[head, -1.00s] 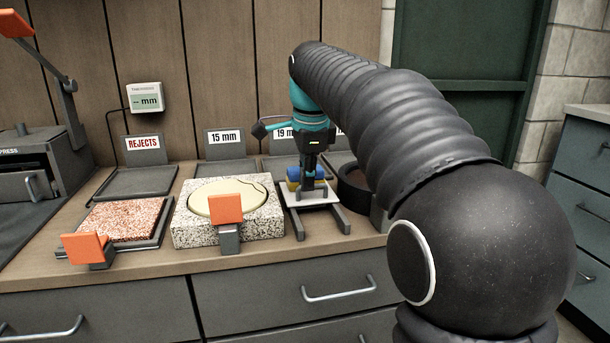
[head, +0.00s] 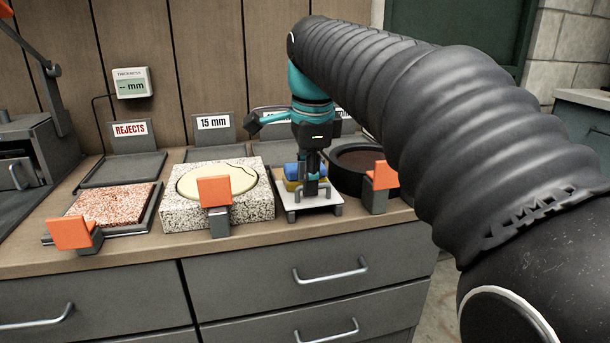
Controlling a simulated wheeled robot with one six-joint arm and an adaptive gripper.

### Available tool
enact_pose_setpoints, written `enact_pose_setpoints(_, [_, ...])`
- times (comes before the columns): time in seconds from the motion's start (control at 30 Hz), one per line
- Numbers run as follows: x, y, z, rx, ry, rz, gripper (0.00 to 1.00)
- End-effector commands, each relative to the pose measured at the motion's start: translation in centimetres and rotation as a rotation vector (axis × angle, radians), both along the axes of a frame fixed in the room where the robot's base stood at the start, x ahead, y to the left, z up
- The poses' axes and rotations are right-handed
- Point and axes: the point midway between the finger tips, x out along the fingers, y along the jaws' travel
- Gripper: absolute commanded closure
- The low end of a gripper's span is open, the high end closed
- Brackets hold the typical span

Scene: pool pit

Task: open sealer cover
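No part is labelled as the sealer, and I cannot tell for sure which thing is its cover. A dark round pan (head: 350,160) with a brown inside stands at the right end of the counter, partly behind my arm. A white plate (head: 303,206) on a grey stand lies left of it, with a blue and yellow block (head: 291,177) on it. My gripper (head: 311,190) points down over the white plate, just in front of or beside the block. Its fingers are small and dark, so contact and opening cannot be told.
A speckled block (head: 178,211) with a cream disc (head: 230,183) stands left of the plate. A red speckled slab (head: 110,205) lies further left. Orange flags on grey posts (head: 380,177) stand along the front edge. Labelled trays (head: 120,169) are behind.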

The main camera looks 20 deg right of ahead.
Motion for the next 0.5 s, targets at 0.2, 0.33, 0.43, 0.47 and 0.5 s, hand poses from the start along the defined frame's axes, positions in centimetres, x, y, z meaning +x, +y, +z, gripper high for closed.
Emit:
enact_pose_setpoints(0.2, [0.0,0.0,0.0,0.000,0.000,0.000,0.65])
enact_pose_setpoints(0.33, [0.0,0.0,0.5,0.000,-0.001,0.000,0.65])
enact_pose_setpoints(0.43, [-0.2,0.0,1.7,0.000,-0.003,0.000,0.65])
enact_pose_setpoints(0.47, [-0.3,0.0,2.1,0.000,-0.003,0.000,0.65])
enact_pose_setpoints(0.5, [-0.5,0.0,2.9,0.000,-0.004,0.000,0.65])
